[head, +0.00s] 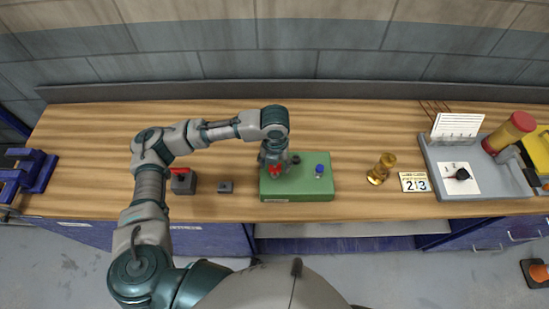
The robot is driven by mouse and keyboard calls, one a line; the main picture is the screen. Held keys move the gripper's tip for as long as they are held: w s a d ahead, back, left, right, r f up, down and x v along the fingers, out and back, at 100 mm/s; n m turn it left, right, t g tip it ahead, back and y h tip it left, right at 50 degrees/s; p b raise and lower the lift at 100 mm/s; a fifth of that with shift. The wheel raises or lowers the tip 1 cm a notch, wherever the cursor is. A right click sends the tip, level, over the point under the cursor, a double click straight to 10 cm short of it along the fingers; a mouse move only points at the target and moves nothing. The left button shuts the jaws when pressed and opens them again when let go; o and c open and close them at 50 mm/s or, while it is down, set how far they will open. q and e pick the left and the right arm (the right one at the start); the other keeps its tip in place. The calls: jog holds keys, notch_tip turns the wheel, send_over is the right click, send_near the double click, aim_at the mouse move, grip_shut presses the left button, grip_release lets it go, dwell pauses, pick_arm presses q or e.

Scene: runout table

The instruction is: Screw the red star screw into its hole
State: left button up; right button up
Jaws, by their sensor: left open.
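The red star screw (275,170) is on the green block (311,187), near its left side. My left gripper (274,163) points down directly over the screw, with its open fingers around or just above the red head. The fingers partly hide the screw, and its hole and thread cannot be seen. A blue knob (320,169) stands at the right of the block, and a dark knob (296,159) stands behind, close to the gripper. My right gripper is not in view.
Left of the block are a small grey box (225,187) and a dark box with a red handle (184,182). Right of it are a brass piece (381,170), a number card (414,182) and a grey tray (496,182). Bare wood lies between block and brass piece.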

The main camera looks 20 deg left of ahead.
pick_arm(q)
jog(key=n+p, duration=0.1)
jog(key=r+n+p, duration=0.1)
jog(key=p, duration=0.1)
jog(key=shift+s+n, duration=0.1)
jog(key=shift+n, duration=0.3)
jog(key=shift+f+n+p, duration=0.35)
jog(key=shift+n+p, duration=0.1)
jog(key=shift+n, duration=0.15)
jog(key=n+p, duration=0.3)
jog(key=p, duration=0.2)
jog(key=n+p, duration=0.2)
jog(key=shift+r+n+p, duration=0.3)
jog(key=shift+p, duration=0.05)
jog(key=shift+f+n, duration=0.3)
jog(key=shift+n, duration=0.3)
jog(key=shift+f+n+b, duration=0.3)
jog(key=shift+n, duration=0.1)
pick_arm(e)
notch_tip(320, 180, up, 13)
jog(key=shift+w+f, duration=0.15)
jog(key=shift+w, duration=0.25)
pick_arm(q)
grip_shut()
jog(key=m, duration=0.4)
jog(key=shift+m, duration=0.4)
